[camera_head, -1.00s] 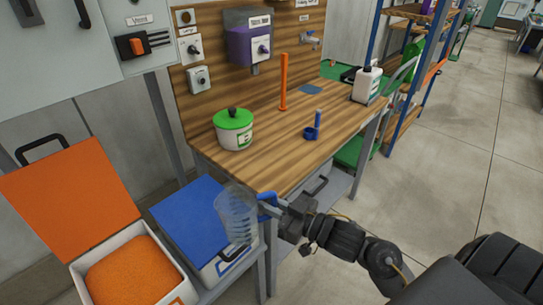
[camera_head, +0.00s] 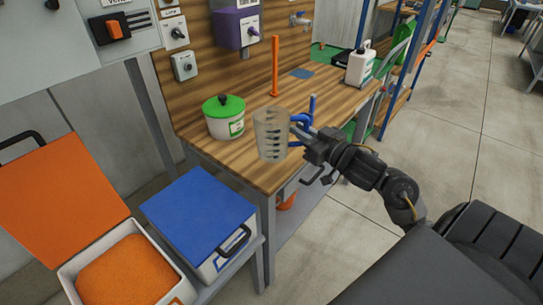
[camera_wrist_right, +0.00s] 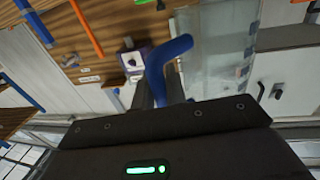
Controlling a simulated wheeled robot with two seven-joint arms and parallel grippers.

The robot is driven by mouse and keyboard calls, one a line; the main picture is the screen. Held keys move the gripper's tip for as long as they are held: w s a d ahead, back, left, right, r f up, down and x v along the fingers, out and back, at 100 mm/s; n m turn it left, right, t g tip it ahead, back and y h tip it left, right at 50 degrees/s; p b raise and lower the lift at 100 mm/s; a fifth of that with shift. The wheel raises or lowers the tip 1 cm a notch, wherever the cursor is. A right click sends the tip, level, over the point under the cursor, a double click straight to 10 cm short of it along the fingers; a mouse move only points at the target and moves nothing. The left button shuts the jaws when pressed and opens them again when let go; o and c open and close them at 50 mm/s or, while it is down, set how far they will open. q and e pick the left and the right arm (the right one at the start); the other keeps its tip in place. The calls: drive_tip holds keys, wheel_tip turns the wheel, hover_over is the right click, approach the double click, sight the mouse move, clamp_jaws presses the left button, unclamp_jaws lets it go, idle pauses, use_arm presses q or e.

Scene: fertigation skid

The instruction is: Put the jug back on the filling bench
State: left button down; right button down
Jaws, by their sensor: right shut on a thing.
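The jug (camera_head: 270,136) is clear with dark graduation marks and a blue handle. My right gripper (camera_head: 305,133) is shut on the blue handle and holds the jug upright at the front edge of the filling bench (camera_head: 238,160). I cannot tell whether the jug's base touches the wooden top. In the right wrist view the blue handle (camera_wrist_right: 168,68) lies between the fingers, with the clear jug wall (camera_wrist_right: 217,50) to its right. My left gripper is not in view.
A white tub with a green lid (camera_head: 224,118) stands left of the jug. An orange upright rod (camera_head: 275,66) and a white bottle (camera_head: 360,66) are farther back.

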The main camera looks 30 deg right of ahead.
drive_tip(key=w+d+f, duration=0.2)
drive_tip(key=w+f, duration=0.1)
drive_tip(key=w, duration=0.1)
drive_tip(key=w+d+f, duration=0.2)
drive_tip(key=w+f, duration=0.1)
drive_tip(key=w+d+f, duration=0.3)
drive_tip(key=w, duration=0.1)
drive_tip(key=shift+w+d+f, duration=0.1)
drive_tip(key=shift+w+f, duration=0.1)
drive_tip(key=shift+w, duration=0.1)
drive_tip(key=shift+w+d+f+p, duration=0.15)
drive_tip(key=shift+f+p, duration=0.15)
drive_tip(key=shift+f, duration=1.45)
drive_tip(key=shift+f, duration=0.15)
drive_tip(key=c, duration=1.4)
unclamp_jaws()
drive_tip(key=shift+c, duration=0.2)
drive_tip(key=shift+r, duration=0.2)
drive_tip(key=s+d+b, duration=0.1)
drive_tip(key=s, duration=1.1)
drive_tip(key=shift+d, duration=0.2)
